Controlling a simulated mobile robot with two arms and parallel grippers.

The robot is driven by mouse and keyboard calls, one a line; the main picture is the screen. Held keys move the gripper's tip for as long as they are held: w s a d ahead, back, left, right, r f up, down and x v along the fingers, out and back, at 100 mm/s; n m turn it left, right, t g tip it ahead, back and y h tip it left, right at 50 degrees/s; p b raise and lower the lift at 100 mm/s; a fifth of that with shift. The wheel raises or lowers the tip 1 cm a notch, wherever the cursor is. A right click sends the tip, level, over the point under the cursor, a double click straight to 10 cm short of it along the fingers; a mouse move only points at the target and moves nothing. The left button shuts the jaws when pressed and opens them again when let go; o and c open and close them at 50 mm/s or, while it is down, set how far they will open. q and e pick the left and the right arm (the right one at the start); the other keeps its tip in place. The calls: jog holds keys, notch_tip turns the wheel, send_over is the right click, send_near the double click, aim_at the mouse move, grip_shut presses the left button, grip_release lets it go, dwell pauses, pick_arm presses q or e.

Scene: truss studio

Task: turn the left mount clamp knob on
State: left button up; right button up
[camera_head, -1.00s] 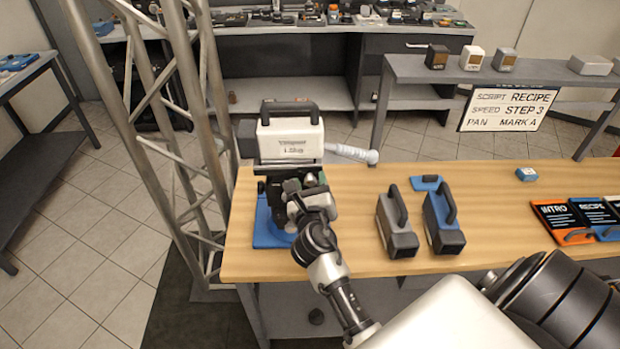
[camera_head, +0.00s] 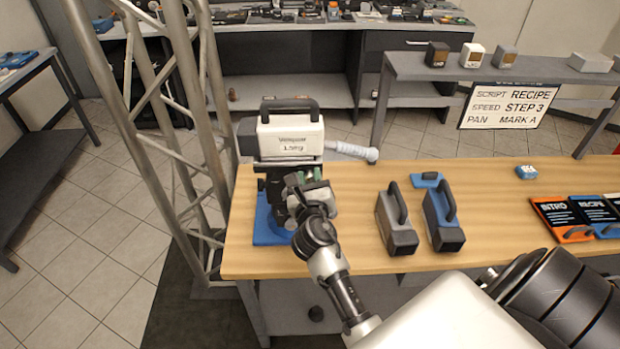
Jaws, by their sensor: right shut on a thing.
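A white and grey camera (camera_head: 290,138) with a black top handle sits on a dark mount (camera_head: 268,178) over a blue base (camera_head: 268,228), at the left end of the wooden table. My right gripper (camera_head: 310,184) is at the front of this mount, just below the camera. It is shut on a small part there, which I take to be the clamp knob; the jaws and wrist largely hide it, so its turn position cannot be read. My left gripper is not in view.
A pale grey handle (camera_head: 352,151) sticks out right of the camera. Two dark handled blocks (camera_head: 397,222) (camera_head: 443,218) stand on the table (camera_head: 350,258). A metal truss (camera_head: 165,120) rises close on the left.

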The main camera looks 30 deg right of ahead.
jog(key=m, duration=0.4)
jog(key=m+b, duration=0.1)
jog(key=m, duration=0.3)
jog(key=shift+f+m, duration=0.1)
jog(key=shift+m, duration=0.3)
jog(key=m+b, duration=0.1)
jog(key=m, duration=0.3)
jog(key=shift+s+d, duration=0.1)
jog(key=m+b, duration=0.1)
jog(key=m, duration=0.3)
jog(key=shift+m+b, duration=0.3)
jog(key=shift+b, duration=0.05)
jog(key=shift+m, duration=0.3)
jog(key=o, duration=0.9)
